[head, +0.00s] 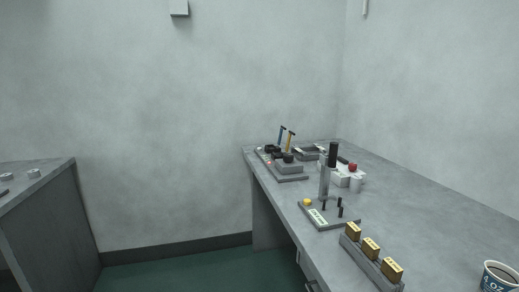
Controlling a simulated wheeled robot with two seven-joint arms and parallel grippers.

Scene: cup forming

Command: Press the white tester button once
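No clearly white button can be made out in the head view. A grey base plate (337,222) on the right table carries a yellow round knob (307,202), a small white label, black pins and an upright post with a black handle (333,154). Behind it sits a white block (343,180) with a red knob (352,167) and a pale cylinder beside it. A grey fixture (289,169) with dark parts and a tiny red spot stands at the far left end of the table. Details there are too small to tell. Neither of my grippers is in view.
The grey table (440,220) has bare room on its right side. Several gold blocks (370,246) sit in a grey rack nearer me. Blue and yellow handles (290,143) rise at the back. Another counter (38,205) stands left.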

